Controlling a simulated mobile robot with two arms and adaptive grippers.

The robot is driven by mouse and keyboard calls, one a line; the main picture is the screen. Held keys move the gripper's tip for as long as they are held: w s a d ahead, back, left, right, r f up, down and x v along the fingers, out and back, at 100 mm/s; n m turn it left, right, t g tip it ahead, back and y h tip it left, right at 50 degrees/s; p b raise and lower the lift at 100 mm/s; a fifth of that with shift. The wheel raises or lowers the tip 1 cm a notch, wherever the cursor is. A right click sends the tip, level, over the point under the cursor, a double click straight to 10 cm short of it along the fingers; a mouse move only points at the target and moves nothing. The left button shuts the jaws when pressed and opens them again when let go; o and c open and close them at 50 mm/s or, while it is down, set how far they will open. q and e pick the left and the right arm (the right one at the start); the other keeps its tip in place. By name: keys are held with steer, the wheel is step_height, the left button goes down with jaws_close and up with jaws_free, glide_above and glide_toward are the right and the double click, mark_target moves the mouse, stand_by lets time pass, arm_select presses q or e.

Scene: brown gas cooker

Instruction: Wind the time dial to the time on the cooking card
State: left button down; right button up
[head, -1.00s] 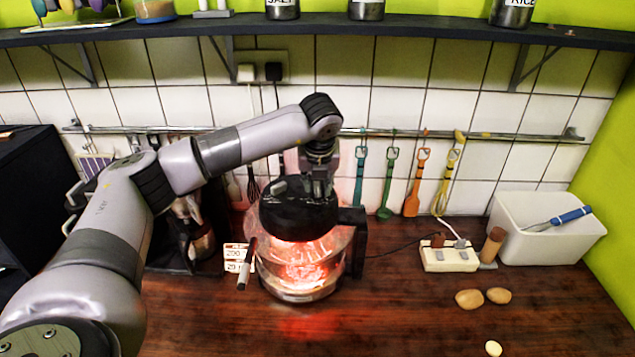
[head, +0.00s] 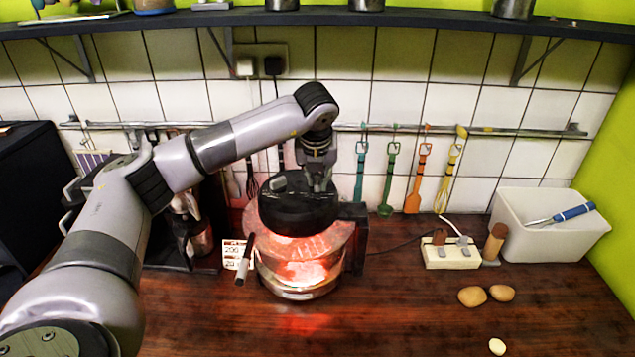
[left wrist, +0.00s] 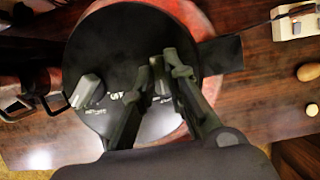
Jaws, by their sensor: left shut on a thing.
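The cooker (head: 298,275) is a round glass pot glowing red inside, under a black lid (head: 275,215). In the left wrist view the lid (left wrist: 110,50) fills the middle. My left gripper (head: 318,182) points down onto the lid's top. Its fingers (left wrist: 160,72) are shut on the small time dial (left wrist: 160,88), which they mostly hide, so its pointer cannot be read. Another grey knob (left wrist: 86,91) stands free on the lid to the left. The cooking card (head: 236,255) stands left of the cooker; its print is too small to read surely. My right gripper is out of view.
A black handle (head: 355,235) sticks out at the cooker's right side. A dark coffee machine (head: 175,245) stands close on the left.

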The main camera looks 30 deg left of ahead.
arm_select(q)
steer(key=c, duration=1.6)
jaws_free()
steer(key=v, duration=1.2)
steer(key=shift+w, duration=0.1)
